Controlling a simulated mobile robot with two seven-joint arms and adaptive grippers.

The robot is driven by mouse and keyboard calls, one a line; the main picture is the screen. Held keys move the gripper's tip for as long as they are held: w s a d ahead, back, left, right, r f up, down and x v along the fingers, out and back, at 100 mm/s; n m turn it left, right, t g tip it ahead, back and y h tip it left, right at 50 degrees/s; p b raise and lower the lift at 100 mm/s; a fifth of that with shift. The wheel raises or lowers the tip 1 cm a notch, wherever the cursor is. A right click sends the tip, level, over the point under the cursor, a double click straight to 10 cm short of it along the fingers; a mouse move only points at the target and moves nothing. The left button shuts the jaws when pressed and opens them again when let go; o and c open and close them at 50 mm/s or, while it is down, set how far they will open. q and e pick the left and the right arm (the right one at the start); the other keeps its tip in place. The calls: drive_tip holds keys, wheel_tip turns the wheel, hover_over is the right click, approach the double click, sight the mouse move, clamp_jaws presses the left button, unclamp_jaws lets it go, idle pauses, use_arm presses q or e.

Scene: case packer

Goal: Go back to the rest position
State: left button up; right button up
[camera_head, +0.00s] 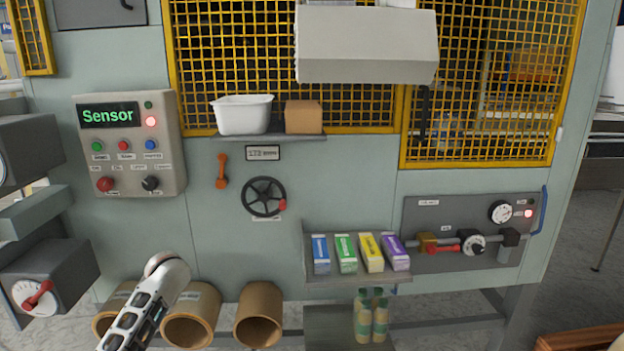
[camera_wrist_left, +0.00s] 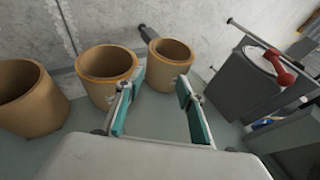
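My left arm comes in at the bottom left of the head view, in front of the tan round tubes (camera_head: 191,318) below the machine panel. Its gripper fingers cannot be made out there. In the left wrist view my left gripper (camera_wrist_left: 160,88) is open, with its two teal-padded fingers wide apart and nothing between them. Beyond the fingers are the tan tubes (camera_wrist_left: 106,77) and, at the right, a grey box with a red handle (camera_wrist_left: 282,68). My right arm and gripper are not in view.
The panel carries a sensor box (camera_head: 130,170), an orange lever (camera_head: 222,172) and a black handwheel (camera_head: 263,197). A shelf (camera_head: 350,282) with several coloured cartons juts out at the right. A grey box with a red-handled dial (camera_head: 48,280) stands left of my arm.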

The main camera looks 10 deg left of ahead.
use_arm(q)
drive_tip(key=w+d+r+m+t+h, duration=0.1)
drive_tip(key=w+d+r+t, duration=0.25)
drive_tip(key=w, duration=0.35)
drive_tip(key=w+d+r+m+t+h, duration=0.1)
drive_tip(key=w+d+r+m+t, duration=0.1)
drive_tip(key=w+r+t, duration=0.4)
drive_tip(key=w+d+r+m+t+h, duration=0.3)
drive_tip(key=w+d+r+t, duration=0.35)
drive_tip(key=r, duration=0.45)
drive_tip(key=s+d+f+g+h, duration=0.1)
drive_tip(key=s+d+f, duration=0.3)
drive_tip(key=s+f, duration=0.3)
drive_tip(key=s+d+f+g+h, duration=0.15)
drive_tip(key=s+d+f, duration=0.35)
drive_tip(key=f, duration=0.5)
drive_tip(key=s+d+f+g+h, duration=0.1)
drive_tip(key=s+d+f+g, duration=0.1)
drive_tip(key=s+d+f, duration=0.35)
drive_tip(key=s+d+f+g, duration=0.1)
drive_tip(key=s+d+f, duration=0.2)
drive_tip(key=s, duration=0.7)
drive_tip(key=s+d+f+g+h, duration=0.1)
drive_tip(key=s+d+f, duration=0.2)
drive_tip(key=s+f, duration=0.4)
drive_tip(key=s+d+f+g, duration=0.1)
drive_tip(key=s+d+f, duration=0.2)
drive_tip(key=s, duration=1)
drive_tip(key=shift+d+f, duration=0.4)
drive_tip(key=shift+f, duration=0.5)
